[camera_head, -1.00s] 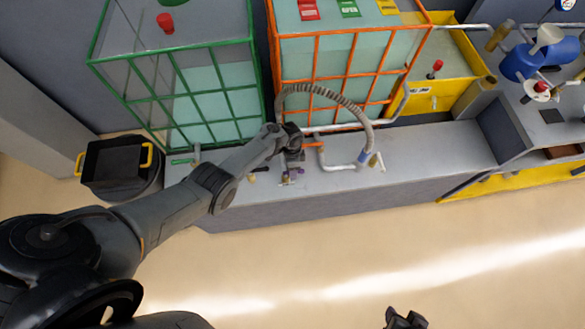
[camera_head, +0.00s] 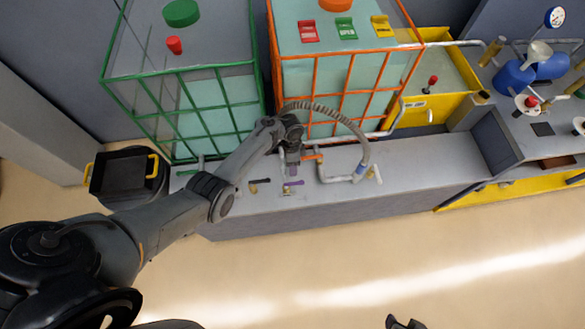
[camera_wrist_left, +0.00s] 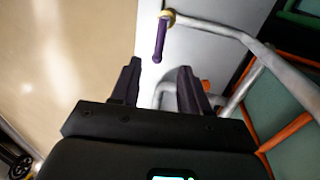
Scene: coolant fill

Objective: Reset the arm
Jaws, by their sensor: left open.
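My left arm reaches in from the left over the grey bench (camera_head: 410,170). My left gripper (camera_head: 292,170) points down above the bench, just beyond a purple valve handle (camera_head: 294,183).
A green-framed tank (camera_head: 210,87) and an orange-framed tank (camera_head: 315,64) stand behind the bench. A ribbed hose (camera_head: 330,110) arches beside the gripper to a pipe. A black handle (camera_head: 260,182) is nearby. A black bin (camera_head: 125,172) stands left; the front floor is clear.

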